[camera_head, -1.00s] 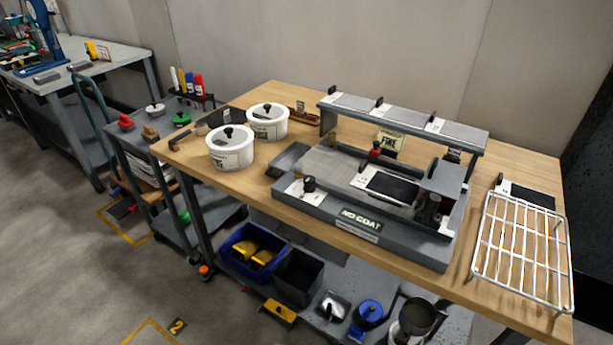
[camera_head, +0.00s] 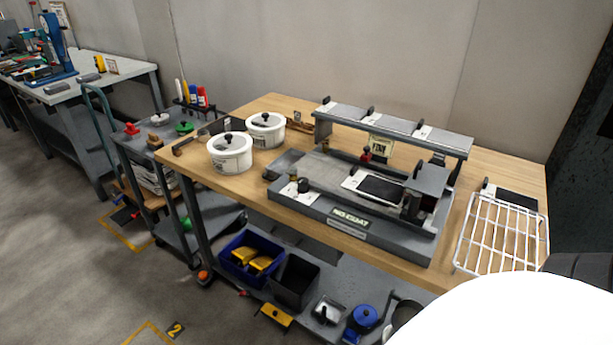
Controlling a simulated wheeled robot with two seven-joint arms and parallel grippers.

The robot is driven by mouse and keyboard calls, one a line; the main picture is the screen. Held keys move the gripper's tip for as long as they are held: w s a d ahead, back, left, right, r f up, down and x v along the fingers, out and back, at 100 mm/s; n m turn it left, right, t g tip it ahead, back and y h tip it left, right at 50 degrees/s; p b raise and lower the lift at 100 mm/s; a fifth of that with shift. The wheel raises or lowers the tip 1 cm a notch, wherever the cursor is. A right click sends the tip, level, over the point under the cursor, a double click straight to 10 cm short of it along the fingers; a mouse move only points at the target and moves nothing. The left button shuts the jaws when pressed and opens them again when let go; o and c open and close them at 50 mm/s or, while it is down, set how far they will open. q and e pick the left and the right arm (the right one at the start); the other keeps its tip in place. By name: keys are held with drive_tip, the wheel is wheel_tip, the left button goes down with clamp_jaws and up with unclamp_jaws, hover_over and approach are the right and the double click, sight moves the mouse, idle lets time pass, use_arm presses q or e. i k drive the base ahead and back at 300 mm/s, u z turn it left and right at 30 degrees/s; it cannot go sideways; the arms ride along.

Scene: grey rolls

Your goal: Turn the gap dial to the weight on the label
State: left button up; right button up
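A grey coating machine (camera_head: 335,222) marked "NO COAT" stands on the wooden bench. A small black knob (camera_head: 303,186) on a white plate sits at its front left corner and looks like the dial; its marks are too small to read. A small card (camera_head: 381,148) stands behind the machine bed; its text is not clear. White lidded pots (camera_head: 230,165) to the left carry labels too small to read. Neither gripper shows. A white rounded part of my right arm fills the bottom right corner, with a dark part beside it, and nothing is held in view.
A white wire rack (camera_head: 500,235) lies at the bench's right end. A raised grey rail (camera_head: 395,125) spans the machine's back. The lower shelf holds a blue bin (camera_head: 250,258) and a black bin (camera_head: 294,278). A grey cart (camera_head: 150,150) stands left of the bench.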

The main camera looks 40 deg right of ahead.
sight(303, 182)
drive_tip(key=u, duration=0.25)
drive_tip(key=k, duration=0.25)
drive_tip(key=z, duration=1.1)
